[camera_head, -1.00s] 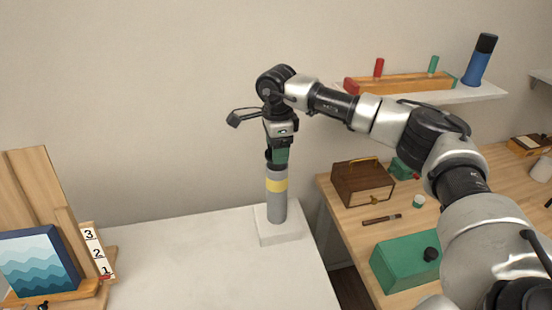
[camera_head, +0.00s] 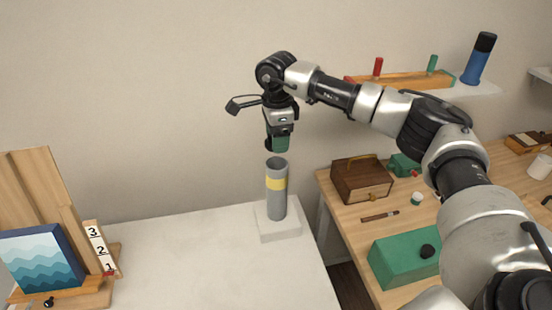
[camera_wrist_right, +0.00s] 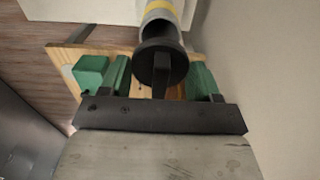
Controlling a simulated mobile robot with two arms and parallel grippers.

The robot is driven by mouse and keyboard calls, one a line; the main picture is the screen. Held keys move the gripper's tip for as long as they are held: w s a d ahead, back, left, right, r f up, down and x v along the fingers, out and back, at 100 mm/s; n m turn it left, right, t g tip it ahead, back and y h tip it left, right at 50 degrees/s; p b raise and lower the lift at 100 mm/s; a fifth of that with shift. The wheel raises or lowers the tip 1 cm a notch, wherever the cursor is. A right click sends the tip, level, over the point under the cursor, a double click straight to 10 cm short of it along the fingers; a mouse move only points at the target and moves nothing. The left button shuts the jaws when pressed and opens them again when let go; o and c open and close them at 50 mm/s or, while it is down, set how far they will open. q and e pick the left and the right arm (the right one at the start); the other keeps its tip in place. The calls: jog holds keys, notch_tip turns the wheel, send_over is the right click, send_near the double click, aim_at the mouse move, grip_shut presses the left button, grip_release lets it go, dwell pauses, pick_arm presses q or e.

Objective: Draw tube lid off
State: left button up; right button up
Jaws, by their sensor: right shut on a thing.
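The grey tube (camera_head: 277,200) with a yellow band stands upright on a white block (camera_head: 280,232) at the table's far right corner. Its top is open and dark inside. My right gripper (camera_head: 279,146), with green fingers, is a little above the tube's mouth, apart from it. The black round lid (camera_wrist_right: 160,64) shows in the right wrist view between the green fingers, which are shut on it. In the head view the lid is mostly hidden by the fingers. The tube also shows beyond the lid in the wrist view (camera_wrist_right: 163,12). My left gripper is out of view.
A wooden desk (camera_head: 340,200) at right holds a brown box (camera_head: 361,181), a green box (camera_head: 400,260) and small items. A wall shelf (camera_head: 470,92) carries a blue cylinder (camera_head: 479,60). A wave picture (camera_head: 40,258) stands at left. The white tabletop (camera_head: 190,260) is clear between.

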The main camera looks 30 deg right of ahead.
jog(key=shift+r+p, duration=1.35)
jog(key=shift+r, duration=0.9)
jog(key=shift+f, duration=0.1)
